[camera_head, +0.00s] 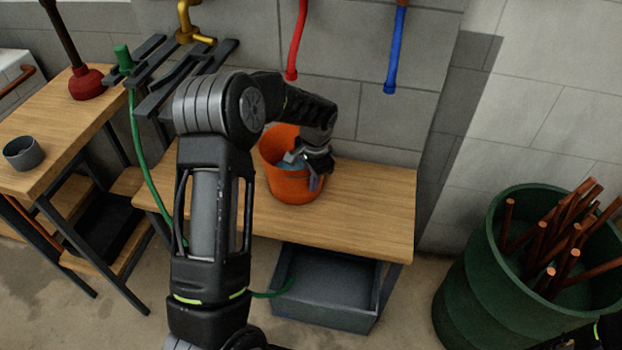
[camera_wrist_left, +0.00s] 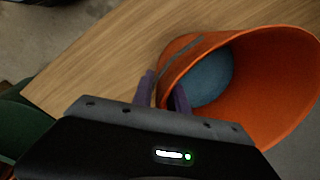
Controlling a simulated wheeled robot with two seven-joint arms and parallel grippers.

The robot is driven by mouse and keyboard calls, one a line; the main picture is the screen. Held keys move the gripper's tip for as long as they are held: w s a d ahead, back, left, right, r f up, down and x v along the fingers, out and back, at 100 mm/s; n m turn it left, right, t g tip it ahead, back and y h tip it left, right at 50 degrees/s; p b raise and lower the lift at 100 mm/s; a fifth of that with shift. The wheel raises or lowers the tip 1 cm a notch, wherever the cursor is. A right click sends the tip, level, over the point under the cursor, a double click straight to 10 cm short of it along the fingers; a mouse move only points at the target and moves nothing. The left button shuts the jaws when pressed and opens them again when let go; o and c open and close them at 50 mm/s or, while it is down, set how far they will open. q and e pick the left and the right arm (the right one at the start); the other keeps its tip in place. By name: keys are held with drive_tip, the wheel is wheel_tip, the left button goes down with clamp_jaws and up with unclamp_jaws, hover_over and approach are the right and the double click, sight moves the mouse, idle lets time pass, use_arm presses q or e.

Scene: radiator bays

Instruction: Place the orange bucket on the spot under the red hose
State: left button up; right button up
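The orange bucket (camera_head: 290,180) stands upright on the wooden bench (camera_head: 375,205), with something blue inside it. In the left wrist view the bucket (camera_wrist_left: 275,85) fills the right side, with its blue content (camera_wrist_left: 210,80) low inside. The red hose (camera_head: 297,45) hangs down the wall above and behind the bucket. My left gripper (camera_head: 315,168) is at the bucket's right rim. In the left wrist view its two purple fingers (camera_wrist_left: 164,92) stand apart, astride the bucket wall. Any mark on the bench under the bucket is hidden. My right gripper does not show.
A blue hose (camera_head: 396,50) hangs to the right of the red one. A grey bin (camera_head: 325,300) is below the bench. A green barrel (camera_head: 465,290) with copper pipes stands at the right. A side table (camera_head: 60,130) holds a plunger and a grey cup. The bench's right end is clear.

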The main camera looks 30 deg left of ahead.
use_arm(q)
drive_tip(key=shift+o, duration=0.6)
drive_tip(key=shift+r, duration=0.1)
drive_tip(key=shift+r, duration=0.15)
wheel_tip(320, 180, up, 12)
drive_tip(key=d+p, duration=0.1)
drive_tip(key=shift+s+d, duration=0.2)
drive_tip(key=shift+s, duration=0.15)
